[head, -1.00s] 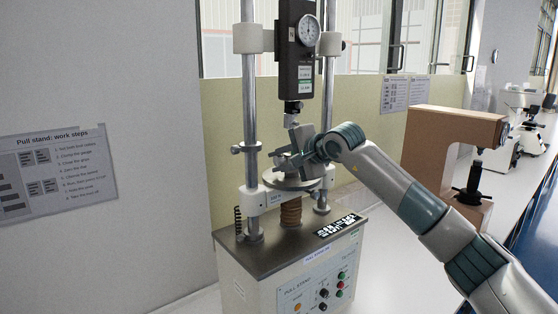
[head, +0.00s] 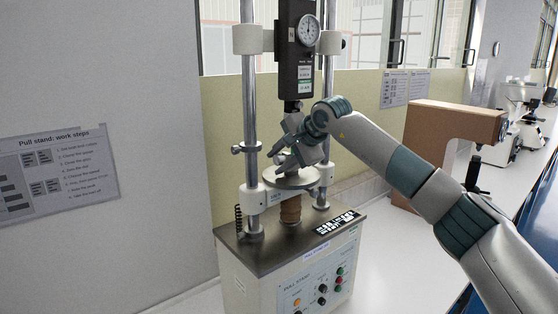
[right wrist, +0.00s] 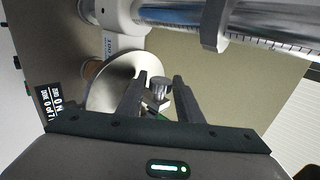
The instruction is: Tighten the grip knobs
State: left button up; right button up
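The pull stand (head: 285,245) carries a dark force gauge (head: 297,55) between two chrome columns. Below the gauge is a round metal plate (head: 290,182), also in the right wrist view (right wrist: 112,82). My right gripper (head: 281,158) is above this plate, under the gauge, and hides most of the grips in the head view. In the right wrist view its two dark fingers (right wrist: 158,92) are apart, with a small grey grip knob (right wrist: 160,85) between them. Gaps seem to show beside the knob. A second knob cannot be made out. My left gripper is out of view.
A chrome column (right wrist: 180,14) with a collar (right wrist: 213,25) runs close by the fingers in the right wrist view. A brown and white frame (head: 452,120) stands to the right, with microscopes (head: 520,110) beyond.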

jog(key=shift+o, duration=0.5)
jog(key=shift+s+d+r+b, duration=0.3)
jog(key=shift+s+r+b, duration=0.1)
jog(key=shift+b, duration=0.1)
jog(key=b+v, duration=0.6)
jog(key=v, duration=1)
